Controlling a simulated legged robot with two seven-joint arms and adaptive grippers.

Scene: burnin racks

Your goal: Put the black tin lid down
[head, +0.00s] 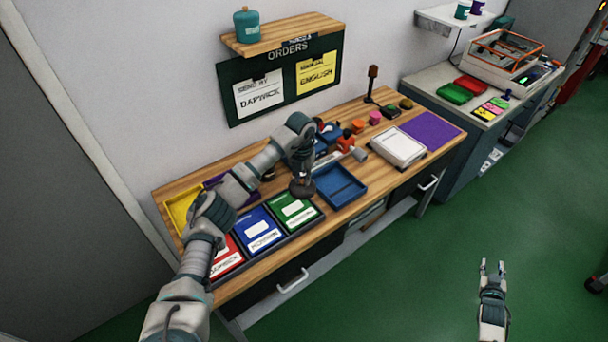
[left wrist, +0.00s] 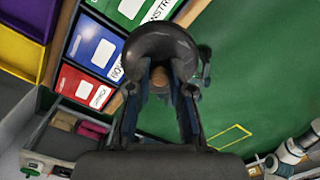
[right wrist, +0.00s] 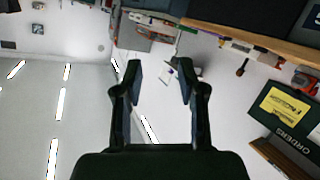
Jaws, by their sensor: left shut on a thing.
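The black tin lid (head: 302,189) is a dark round piece with a knob. My left gripper (head: 301,175) is shut on it, pointing down over the workbench (head: 344,207), near the green binder and the blue tray. The left wrist view shows the lid (left wrist: 162,42) as a dark disc at the fingertips (left wrist: 160,88), its knob between the fingers. I cannot tell exactly how high it hangs. My right gripper (head: 493,267) is open and empty, away from the bench over the green floor; it also shows open in the right wrist view (right wrist: 160,78).
A teal tin (head: 246,25) stands on the wall shelf (head: 284,32).

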